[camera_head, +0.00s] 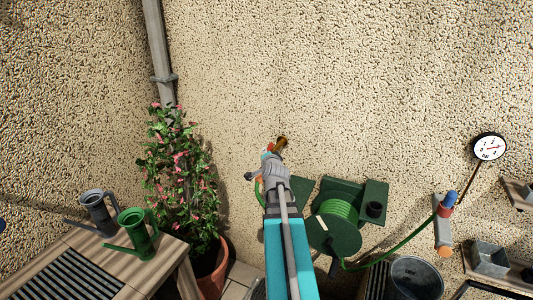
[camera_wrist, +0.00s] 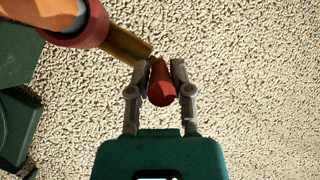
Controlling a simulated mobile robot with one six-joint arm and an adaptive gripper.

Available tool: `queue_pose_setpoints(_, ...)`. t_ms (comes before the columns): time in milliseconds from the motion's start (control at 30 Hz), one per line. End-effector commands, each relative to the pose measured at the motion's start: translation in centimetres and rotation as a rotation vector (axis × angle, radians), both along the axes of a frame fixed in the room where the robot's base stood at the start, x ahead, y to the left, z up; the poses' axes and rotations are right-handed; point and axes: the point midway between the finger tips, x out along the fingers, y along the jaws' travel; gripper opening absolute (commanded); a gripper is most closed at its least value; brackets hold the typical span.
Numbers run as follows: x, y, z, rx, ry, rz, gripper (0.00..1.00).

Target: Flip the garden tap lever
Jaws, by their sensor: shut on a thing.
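The garden tap shows as a small brass piece (camera_head: 282,142) on the pebbled wall in the head view, partly hidden by my arm. In the wrist view its brass body (camera_wrist: 126,46) runs in from the upper left, with a red collar and an orange part beside it. The red lever (camera_wrist: 161,88) sits between the two fingertips of my gripper (camera_wrist: 161,73), which is shut on it. In the head view my gripper (camera_head: 271,157) is up against the tap, and the lever is only a speck of red there.
A green hose reel (camera_head: 334,229) is below and right of the tap. A potted flowering plant (camera_head: 182,180) stands to the left, near a bench with a green watering can (camera_head: 137,234) and a grey one (camera_head: 98,211). A pressure gauge (camera_head: 489,148) is at right.

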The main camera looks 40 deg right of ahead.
Motion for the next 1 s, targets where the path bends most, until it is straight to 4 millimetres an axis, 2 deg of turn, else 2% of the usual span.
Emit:
queue_pose_setpoints(33,0.0,-0.4,0.2,-0.009,-0.004,-0.007,0.0)
queue_pose_setpoints(67,0.0,-0.4,0.2,-0.008,-0.004,-0.006,0.33)
queue_pose_setpoints(200,0.1,-0.2,0.1,-0.006,-0.003,-0.003,0.59)
queue_pose_setpoints(233,0.1,-0.2,0.1,-0.006,-0.003,-0.003,0.61)
queue_pose_setpoints(500,0.1,0.0,0.1,-0.003,-0.002,0.0,0.59)
queue_pose_setpoints(800,0.5,0.2,0.0,0.046,0.019,0.017,0.03)
queue_pose_setpoints(833,0.5,0.3,-0.1,0.06,0.025,0.022,0.0)
queue_pose_setpoints(1000,1.1,1.0,-0.5,0.168,0.077,0.058,0.0)
